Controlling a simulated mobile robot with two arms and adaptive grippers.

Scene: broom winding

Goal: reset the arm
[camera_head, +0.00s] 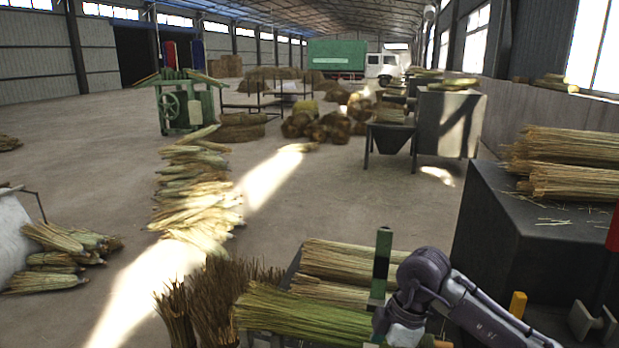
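A dark purple-grey arm of mine (432,278) comes in from the lower right, so it is my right arm. It bends over beside the broom straw bundles and turns down toward the bottom edge. Its gripper fingers do not show. My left arm and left gripper are not in the picture. A greenish straw bundle (300,318) lies just left of the arm. Paler straw bundles (345,262) lie behind it. A dark green upright post (381,262) stands right beside the arm.
A dark workbench (490,225) with straw bundles (580,165) stands at right. A red post (613,228) and a yellow block (517,304) are near the arm. Brown brush bundles (222,300) stand at the lower left. A straw row (195,190) lies on the open floor.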

